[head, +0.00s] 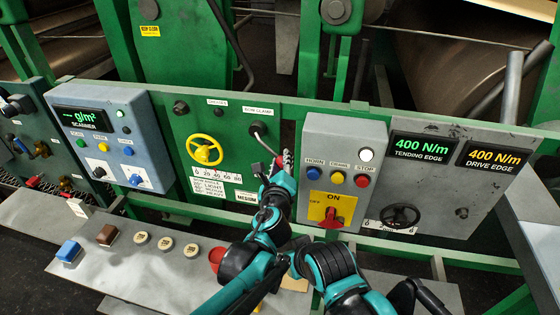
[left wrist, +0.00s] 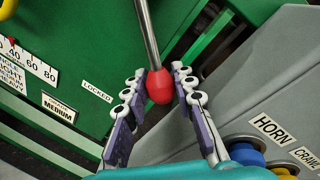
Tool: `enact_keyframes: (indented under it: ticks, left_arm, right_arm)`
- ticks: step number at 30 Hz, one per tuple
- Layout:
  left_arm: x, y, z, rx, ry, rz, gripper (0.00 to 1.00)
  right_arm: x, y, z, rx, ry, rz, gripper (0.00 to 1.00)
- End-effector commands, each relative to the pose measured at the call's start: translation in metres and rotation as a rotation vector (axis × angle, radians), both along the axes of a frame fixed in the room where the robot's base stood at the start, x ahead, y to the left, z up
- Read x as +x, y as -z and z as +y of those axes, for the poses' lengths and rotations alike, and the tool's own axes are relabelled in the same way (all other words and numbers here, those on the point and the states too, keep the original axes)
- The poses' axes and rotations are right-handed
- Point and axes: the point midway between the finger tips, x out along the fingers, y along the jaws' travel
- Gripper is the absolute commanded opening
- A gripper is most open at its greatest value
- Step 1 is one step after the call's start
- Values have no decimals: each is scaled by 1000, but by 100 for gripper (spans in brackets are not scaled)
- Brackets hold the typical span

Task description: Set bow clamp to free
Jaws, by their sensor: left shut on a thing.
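The bow clamp lever (head: 266,145) is a metal rod on the green panel, under a BOW CLAMP label. It slants down and to the right from its pivot. Its red knob (left wrist: 160,87) shows in the left wrist view, at the end of the rod (left wrist: 148,32). My left gripper (head: 283,160) is shut on the red knob, with its fingers on either side. In the head view the gripper mostly hides the knob. A LOCKED label (left wrist: 97,92) is on the panel to the left of the knob. My right gripper cannot be made out.
The grey box (head: 345,144) with HORN, CRAWL and STOP buttons and a red switch (head: 331,211) stands close to the right of my left gripper. A yellow handwheel (head: 205,150) is left of the lever. A desk with buttons (head: 125,250) is below.

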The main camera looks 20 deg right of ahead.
Motion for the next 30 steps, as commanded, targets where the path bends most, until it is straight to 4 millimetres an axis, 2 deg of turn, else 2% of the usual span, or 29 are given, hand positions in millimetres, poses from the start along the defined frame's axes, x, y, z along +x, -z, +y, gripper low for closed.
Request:
enact_keyframes:
  ticks: [9, 10, 12, 23, 26, 30]
  left_arm:
    - [0, -1, -1, -3, 4, 0, 0]
    - [0, -1, -1, -3, 4, 0, 31]
    - [0, -1, -1, -3, 3, 0, 47]
    - [0, -5, -1, -1, 2, 0, 47]
    - [0, -17, -1, -1, 2, 0, 47]
    - [-1, -45, -1, -1, 4, -1, 47]
  right_arm:
    - [0, 0, 0, 0, 0, 0, 40]
    - [0, 0, 0, 0, 0, 0, 40]
    - [0, 0, 0, 0, 0, 0, 40]
    - [0, 0, 0, 0, 0, 0, 40]
    - [0, 0, 0, 0, 0, 0, 40]
    - [0, 0, 0, 0, 0, 0, 40]
